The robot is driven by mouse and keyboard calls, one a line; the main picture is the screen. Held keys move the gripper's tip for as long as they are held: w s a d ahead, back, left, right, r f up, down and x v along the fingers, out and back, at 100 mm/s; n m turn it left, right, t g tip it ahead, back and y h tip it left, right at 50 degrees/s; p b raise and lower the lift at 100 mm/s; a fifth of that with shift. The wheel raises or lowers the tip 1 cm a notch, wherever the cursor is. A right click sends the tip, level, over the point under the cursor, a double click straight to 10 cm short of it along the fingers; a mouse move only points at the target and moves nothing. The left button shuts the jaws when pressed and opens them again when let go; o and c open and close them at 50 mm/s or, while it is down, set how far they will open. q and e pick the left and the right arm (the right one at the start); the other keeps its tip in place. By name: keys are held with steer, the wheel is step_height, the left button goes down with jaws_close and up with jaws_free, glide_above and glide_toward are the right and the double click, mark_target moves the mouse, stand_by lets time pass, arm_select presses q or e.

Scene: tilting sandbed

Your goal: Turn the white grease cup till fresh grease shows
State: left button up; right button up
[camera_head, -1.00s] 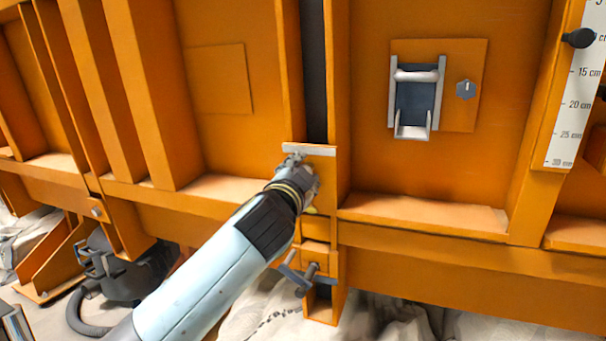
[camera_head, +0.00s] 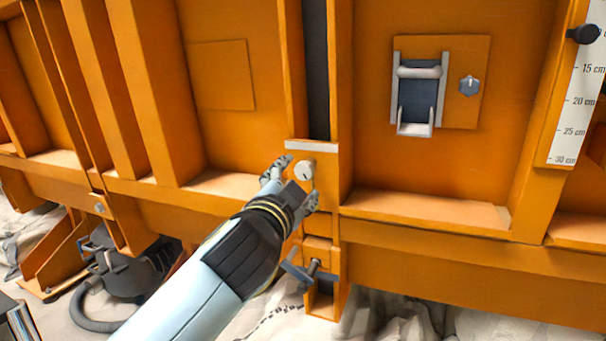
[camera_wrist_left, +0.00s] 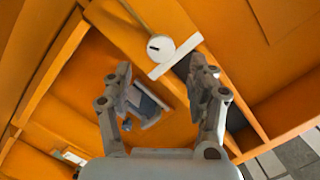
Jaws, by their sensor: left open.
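The white grease cup (camera_head: 304,169) is a small round cap with a dark mark on its face. It sits on the orange upright just below a pale strip (camera_head: 311,146). My left gripper (camera_head: 299,183) is open, its two fingers spread to the left and lower right of the cup in the head view. In the left wrist view the cup (camera_wrist_left: 160,48) shows in full beyond the open, empty fingers (camera_wrist_left: 162,78), with a visible gap between. No grease can be made out. My right gripper is not in view.
A T-shaped handle (camera_head: 310,275) sticks out below the cup. To the right are a plate with a metal bracket (camera_head: 417,100), a grey knob (camera_head: 469,85) and a centimetre scale (camera_head: 575,120). A dark machine with a hose (camera_head: 120,270) stands at lower left.

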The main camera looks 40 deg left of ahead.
arm_select(q)
steer(key=v, duration=0.4)
steer(key=shift+s+d, duration=0.15)
steer(key=shift+s, duration=0.25)
step_height(320, 180, down, 21)
steer(key=s+m+g+h, duration=0.1)
steer(key=g+h, duration=0.1)
steer(key=g, duration=0.2)
steer(key=s+f+g+h, duration=0.15)
steer(key=s+f, duration=0.35)
steer(key=f, duration=0.5)
steer(key=s+f+g+h, duration=0.1)
steer(key=s+f+g, duration=0.25)
steer(key=f, duration=0.55)
steer(key=s+f+n+g, duration=0.2)
steer(key=s+f+g, duration=0.2)
steer(key=s+f, duration=1.15)
steer(key=s+f+n+g, duration=0.1)
steer(key=s+f+g, duration=0.1)
steer(key=s, duration=0.8)
steer(key=s+f+n+g+h, duration=0.1)
steer(key=s+f+n, duration=0.1)
steer(key=s, duration=0.9)
steer(key=shift+d+f+g, duration=0.35)
steer(key=shift+f+g, duration=0.05)
steer(key=shift+f, duration=0.45)
